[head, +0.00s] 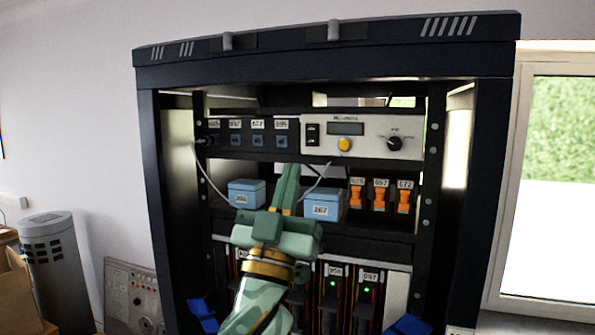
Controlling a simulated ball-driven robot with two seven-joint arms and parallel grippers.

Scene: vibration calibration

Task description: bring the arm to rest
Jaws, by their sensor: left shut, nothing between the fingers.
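My left gripper (290,172) is in the middle of the head view, in front of the open rack, its fingers pointing up. It is shut and empty. Its fingertips show in front of the rack just below the white panel unit (372,158). The green arm comes up from the bottom of the picture. A blue box labelled 260 (246,194) sits left of the fingers, and a blue box labelled 267 (322,206) sits right of them. Whether the gripper touches anything cannot be told. My right gripper is not in view.
The dark rack frame (474,200) encloses the shelves. Orange modules (381,196) stand right of the boxes. Thin cables (208,180) hang near both boxes. A dark cylinder (52,262) and a grey panel (132,296) stand left; a window (555,190) is right.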

